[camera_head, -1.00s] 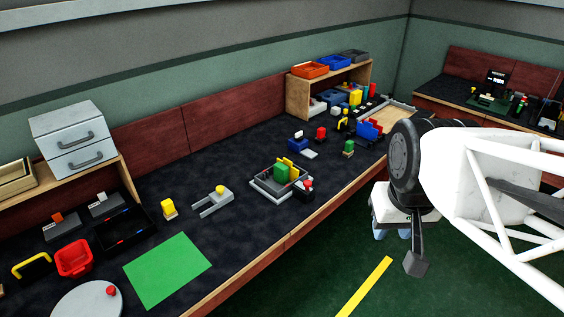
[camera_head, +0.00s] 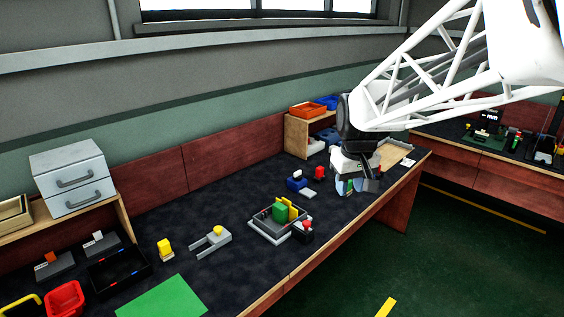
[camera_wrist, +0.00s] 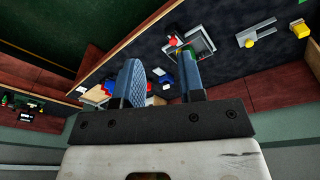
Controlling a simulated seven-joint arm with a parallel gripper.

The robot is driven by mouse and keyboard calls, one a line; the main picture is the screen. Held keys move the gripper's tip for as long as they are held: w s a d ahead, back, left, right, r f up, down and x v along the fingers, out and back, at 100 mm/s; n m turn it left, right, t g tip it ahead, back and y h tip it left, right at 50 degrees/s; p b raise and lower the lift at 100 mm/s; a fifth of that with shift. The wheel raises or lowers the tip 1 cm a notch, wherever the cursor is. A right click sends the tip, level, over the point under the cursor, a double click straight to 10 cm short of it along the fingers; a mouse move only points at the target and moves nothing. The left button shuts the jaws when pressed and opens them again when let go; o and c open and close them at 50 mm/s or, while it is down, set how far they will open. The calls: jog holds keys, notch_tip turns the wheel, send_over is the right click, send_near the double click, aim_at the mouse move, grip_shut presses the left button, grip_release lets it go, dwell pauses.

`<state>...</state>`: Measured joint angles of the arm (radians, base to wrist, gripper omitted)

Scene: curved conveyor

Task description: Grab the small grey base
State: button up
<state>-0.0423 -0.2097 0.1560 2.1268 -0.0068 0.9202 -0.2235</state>
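A small flat grey piece (camera_head: 308,194), which may be the small grey base, lies on the dark bench top in front of a blue block (camera_head: 296,183). A grey base (camera_head: 281,219) with raised edges carries green and yellow blocks nearer the front edge. It also shows in the wrist view (camera_wrist: 208,42). My gripper (camera_head: 350,188) is over the bench to the right of both, pointing down. In the wrist view my gripper (camera_wrist: 160,66) has its two blue fingers apart with nothing held between them. My arm and gripper hide part of the bench's right end.
A red piece (camera_head: 319,173) stands near the blue block. A grey forked piece (camera_head: 212,242) with a yellow knob lies to the left, beside a yellow block (camera_head: 165,249). A wooden shelf (camera_head: 296,137) with bins stands behind my gripper.

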jog(key=w+a+f+n, duration=0.2)
jog(key=w+f, duration=0.2)
jog(key=w, duration=0.9)
jog(key=n+g, duration=0.2)
jog(key=n, duration=0.2)
send_over(295, 206)
notch_tip(295, 206, down, 25)
jog(key=shift+d+f, duration=0.15)
jog(key=shift+f, duration=0.05)
jog(key=shift+w+f, duration=0.25)
jog(key=shift+f, duration=0.2)
jog(key=shift+f, duration=1.3)
jog(key=shift+f, duration=2.6)
